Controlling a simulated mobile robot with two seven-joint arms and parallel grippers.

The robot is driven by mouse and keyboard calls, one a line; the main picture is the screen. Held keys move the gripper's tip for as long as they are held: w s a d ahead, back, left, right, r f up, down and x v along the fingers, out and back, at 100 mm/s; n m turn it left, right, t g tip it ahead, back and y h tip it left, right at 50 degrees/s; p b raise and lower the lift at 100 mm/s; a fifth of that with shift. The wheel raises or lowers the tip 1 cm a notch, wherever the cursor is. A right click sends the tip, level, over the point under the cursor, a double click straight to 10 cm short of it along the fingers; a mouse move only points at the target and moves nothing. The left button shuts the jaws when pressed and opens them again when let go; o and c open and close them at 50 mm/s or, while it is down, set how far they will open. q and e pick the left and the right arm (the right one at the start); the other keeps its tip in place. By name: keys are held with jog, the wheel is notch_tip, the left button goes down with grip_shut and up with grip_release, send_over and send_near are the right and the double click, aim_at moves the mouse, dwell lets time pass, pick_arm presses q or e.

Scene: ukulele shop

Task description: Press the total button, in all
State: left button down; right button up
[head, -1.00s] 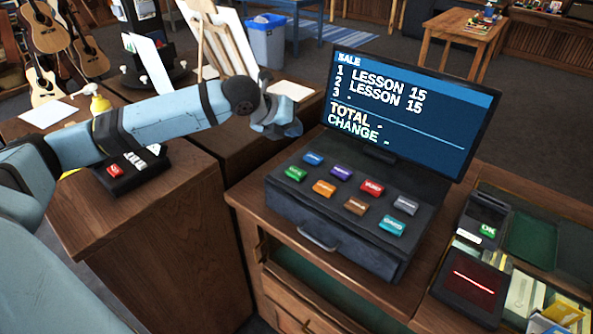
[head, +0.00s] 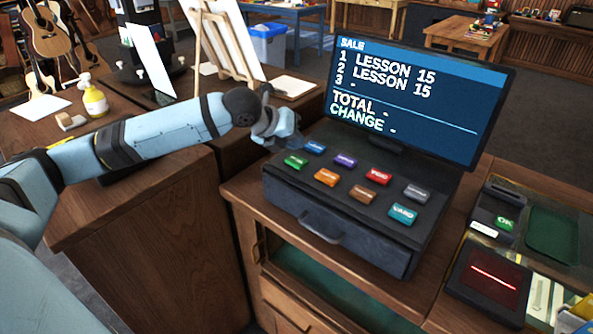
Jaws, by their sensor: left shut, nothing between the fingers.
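The dark cash register (head: 349,213) stands on the wooden counter, with two rows of coloured buttons on top. The back row has a blue button (head: 314,147), a purple button (head: 345,160), a red button (head: 379,176) and a grey button (head: 416,193). The front row has a green button (head: 295,161), an orange button (head: 327,177), a brown button (head: 363,194) and a teal button (head: 402,214). I cannot read for sure which says total. My left gripper (head: 288,142) is shut and empty, just left of the blue button. My right gripper is out of view.
The register screen (head: 412,103) lists two lessons at 15, with dashes beside TOTAL and CHANGE. A card terminal (head: 494,212) and a scanner (head: 489,279) sit at the right. A yellow bottle (head: 95,99) stands on the left counter.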

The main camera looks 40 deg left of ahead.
pick_arm(q)
jog(key=shift+f, duration=0.55)
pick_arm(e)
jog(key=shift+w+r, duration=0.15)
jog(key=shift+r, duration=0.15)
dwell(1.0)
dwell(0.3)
pick_arm(q)
jog(key=shift+f+p, duration=0.3)
jog(key=shift+f, duration=0.1)
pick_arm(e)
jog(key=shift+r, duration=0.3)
pick_arm(q)
jog(key=shift+f, duration=0.55)
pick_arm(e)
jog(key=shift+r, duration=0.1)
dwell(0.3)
pick_arm(q)
jog(key=shift+r+p, duration=0.9)
jog(key=shift+p, duration=0.4)
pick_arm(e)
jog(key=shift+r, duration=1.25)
